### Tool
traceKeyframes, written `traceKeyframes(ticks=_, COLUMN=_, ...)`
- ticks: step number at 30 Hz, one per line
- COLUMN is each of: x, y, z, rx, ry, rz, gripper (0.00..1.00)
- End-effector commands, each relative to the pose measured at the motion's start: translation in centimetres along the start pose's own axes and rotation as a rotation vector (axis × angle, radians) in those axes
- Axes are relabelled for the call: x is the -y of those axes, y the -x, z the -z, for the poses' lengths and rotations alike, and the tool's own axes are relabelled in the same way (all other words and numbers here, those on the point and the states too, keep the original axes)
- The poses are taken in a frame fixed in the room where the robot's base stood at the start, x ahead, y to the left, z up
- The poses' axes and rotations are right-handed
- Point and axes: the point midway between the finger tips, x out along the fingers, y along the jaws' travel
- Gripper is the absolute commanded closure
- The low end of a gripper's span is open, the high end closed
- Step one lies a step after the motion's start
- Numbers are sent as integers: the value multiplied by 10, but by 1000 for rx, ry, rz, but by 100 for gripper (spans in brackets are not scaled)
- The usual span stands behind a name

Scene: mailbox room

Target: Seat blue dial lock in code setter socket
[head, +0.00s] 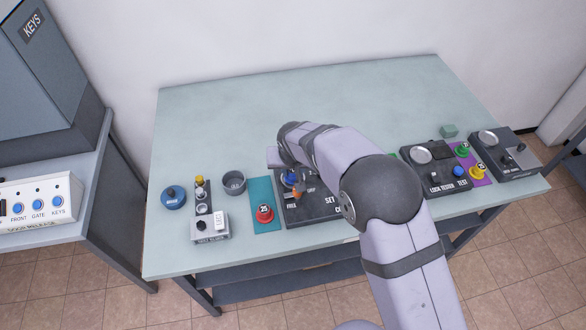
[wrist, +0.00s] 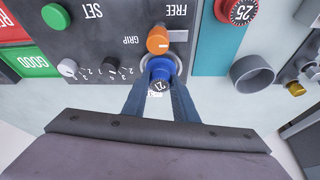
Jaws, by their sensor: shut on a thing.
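The blue dial lock (wrist: 160,69) is between the two fingers of my gripper (wrist: 159,82) in the wrist view, and the gripper is shut on it. A number shows on its dark face. In the head view the lock (head: 291,178) shows as a small blue spot at the back left of the dark code setter (head: 326,212). The lock and fingers cover the socket, so I cannot tell whether the lock is in it or just above. An orange lever (wrist: 157,41) stands close beside the lock, near the FREE and GRIP labels.
A red dial lock (head: 265,214) sits on a teal mat left of the setter. A grey cup (head: 234,182), a blue round piece (head: 173,197) and a small tester (head: 210,226) stand farther left. The lock tester (head: 433,181) is at the right. The back of the table is clear.

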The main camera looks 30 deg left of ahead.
Motion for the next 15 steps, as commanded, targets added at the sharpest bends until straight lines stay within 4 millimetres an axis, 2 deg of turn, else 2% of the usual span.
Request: traceKeyframes(ticks=15, x=0, y=-6, z=-2, rx=-1, ry=0, rz=0, gripper=98)
